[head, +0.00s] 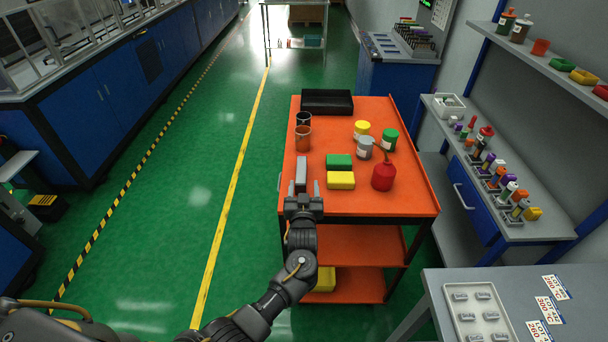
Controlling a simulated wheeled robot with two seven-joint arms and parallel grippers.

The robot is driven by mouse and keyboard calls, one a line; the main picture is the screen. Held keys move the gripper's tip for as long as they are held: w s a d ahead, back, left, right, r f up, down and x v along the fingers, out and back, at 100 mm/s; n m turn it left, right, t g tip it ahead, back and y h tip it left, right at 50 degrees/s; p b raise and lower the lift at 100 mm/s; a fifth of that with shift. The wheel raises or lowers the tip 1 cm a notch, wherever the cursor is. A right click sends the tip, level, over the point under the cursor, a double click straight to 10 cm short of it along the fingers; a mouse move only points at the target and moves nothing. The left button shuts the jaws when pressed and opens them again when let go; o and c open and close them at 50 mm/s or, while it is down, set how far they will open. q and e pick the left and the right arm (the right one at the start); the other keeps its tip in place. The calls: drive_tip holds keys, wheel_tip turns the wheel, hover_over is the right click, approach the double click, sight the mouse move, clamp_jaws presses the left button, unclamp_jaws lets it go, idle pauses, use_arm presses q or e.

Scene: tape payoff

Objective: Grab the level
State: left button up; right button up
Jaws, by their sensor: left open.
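A grey bar-shaped object (301,172), which looks like the level, is at the left edge of the orange cart's top (350,205). Its long side points away from me. My left gripper (305,188) is at the near left part of the cart top, at the near end of the grey bar. Its two fingers are apart and point forward. The bar's near end appears between or just beyond the fingertips; I cannot tell if they touch it. My right gripper is not in view.
On the cart top, a green box (339,161), a yellow box (341,180) and a red bottle (383,176) stand right of the bar. A brown cup (303,138) is behind it. A black case (327,102) lies at the back.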

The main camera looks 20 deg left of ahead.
sight(304, 178)
use_arm(q)
drive_tip(key=shift+w+r, duration=0.1)
drive_tip(key=shift+f+p+x, duration=0.2)
drive_tip(key=shift+p+x, duration=0.1)
drive_tip(key=shift+x, duration=0.9)
drive_tip(key=shift+f+p+x, duration=0.2)
drive_tip(key=shift+p+x, duration=0.1)
drive_tip(key=shift+x, duration=0.85)
drive_tip(key=shift+a, duration=0.1)
drive_tip(key=shift+c, duration=0.5)
drive_tip(key=c, duration=1)
drive_tip(key=shift+c, duration=0.5)
drive_tip(key=shift+r, duration=0.15)
